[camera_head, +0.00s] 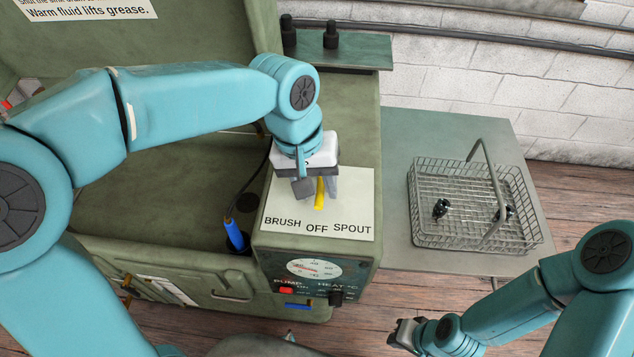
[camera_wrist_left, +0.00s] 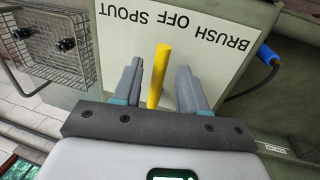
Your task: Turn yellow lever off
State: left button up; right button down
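The yellow lever (camera_head: 319,194) stands on a white label plate (camera_head: 350,203) marked BRUSH, OFF and SPOUT. Its visible end lies just above the word OFF in the head view. My left gripper (camera_head: 317,188) is over the plate with its fingers on both sides of the lever. In the left wrist view the lever (camera_wrist_left: 158,76) stands between the two open fingers (camera_wrist_left: 156,88), with a gap on each side. The lever's base is partly hidden. My right gripper (camera_head: 405,335) is low at the bottom right, away from the plate; its finger opening is unclear.
A wire basket (camera_head: 425,235) with small dark parts sits on the side table (camera_head: 400,140). A blue-handled brush (camera_head: 235,235) on a cable is left of the plate. A dial gauge (camera_head: 314,268) and a red pump switch (camera_head: 287,290) are on the front panel below.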

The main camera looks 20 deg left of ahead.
pick_arm(q)
jog(key=shift+f, duration=0.1)
jog(key=a+r+p, duration=0.1)
jog(key=a+r, duration=0.2)
jog(key=r, duration=1.3)
jog(key=shift+s, duration=0.35)
jog(key=shift+s, duration=0.1)
